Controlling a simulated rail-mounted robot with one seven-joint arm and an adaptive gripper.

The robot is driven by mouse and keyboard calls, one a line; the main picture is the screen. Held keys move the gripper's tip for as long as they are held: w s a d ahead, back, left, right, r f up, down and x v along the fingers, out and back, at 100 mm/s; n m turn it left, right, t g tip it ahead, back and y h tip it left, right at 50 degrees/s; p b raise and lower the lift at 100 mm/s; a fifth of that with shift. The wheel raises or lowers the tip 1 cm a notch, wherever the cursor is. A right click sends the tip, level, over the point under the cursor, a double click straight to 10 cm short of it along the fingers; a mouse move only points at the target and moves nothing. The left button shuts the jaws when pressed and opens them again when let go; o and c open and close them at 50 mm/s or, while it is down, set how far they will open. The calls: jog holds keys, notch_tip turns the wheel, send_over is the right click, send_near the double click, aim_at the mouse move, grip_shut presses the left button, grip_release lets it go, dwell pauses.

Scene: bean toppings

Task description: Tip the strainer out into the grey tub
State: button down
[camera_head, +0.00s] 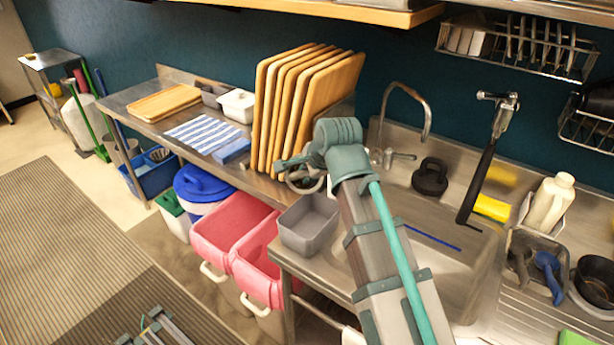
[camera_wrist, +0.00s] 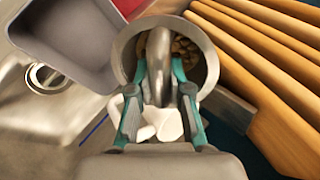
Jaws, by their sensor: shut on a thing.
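My gripper (camera_wrist: 160,90) is shut on the strainer's curved metal handle, with a teal finger on each side. The strainer (camera_wrist: 122,55) is a round metal bowl with a light rim, and brown bean-like pieces (camera_wrist: 187,50) show inside it. In the head view my gripper (camera_head: 293,165) is left of my wrist, in front of the boards, and the strainer is mostly hidden there. The grey tub (camera_head: 308,226) stands at the sink's left front corner, below my gripper. In the wrist view the tub (camera_wrist: 62,38) is at upper left, beside the strainer, and looks empty.
Upright wooden boards (camera_head: 300,105) stand close behind my gripper. Pink bins (camera_head: 235,232) are left of the tub. The sink has a tall faucet (camera_head: 405,95) and a drain (camera_wrist: 48,78). White lumps (camera_wrist: 163,120) lie below the fingers in the wrist view; I cannot tell what they are.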

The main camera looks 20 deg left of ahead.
aim_at(311, 189)
jog(key=shift+s+d+f+t+y+b, duration=0.25)
jog(key=shift+f+t+y+b, duration=0.2)
jog(key=shift+b, duration=0.55)
jog(key=shift+s+d+f+t+y+b, duration=0.15)
jog(key=shift+s+f+t+y+b, duration=0.15)
jog(key=shift+t+b, duration=0.45)
jog(key=shift+d+y+b, duration=0.15)
jog(key=shift+y+b, duration=0.2)
jog(key=shift+b, duration=0.55)
jog(key=shift+s+f, duration=0.1)
jog(key=shift+s+d+f+t+y+b, duration=0.2)
jog(key=shift+f+t+y+b, duration=0.35)
jog(key=shift+b, duration=0.9)
jog(key=shift+s+d+t+y+b, duration=0.1)
jog(key=shift+t+y+b, duration=0.2)
jog(key=shift+b, duration=0.45)
jog(key=shift+s+d+f+t+b, duration=0.15)
jog(key=shift+f+t+b, duration=0.1)
jog(key=shift+b, duration=0.5)
jog(key=b, duration=0.1)
jog(key=t+y+b, duration=0.1)
jog(key=b, duration=0.1)
jog(key=shift+s+d+f, duration=0.25)
jog(key=shift+f, duration=0.15)
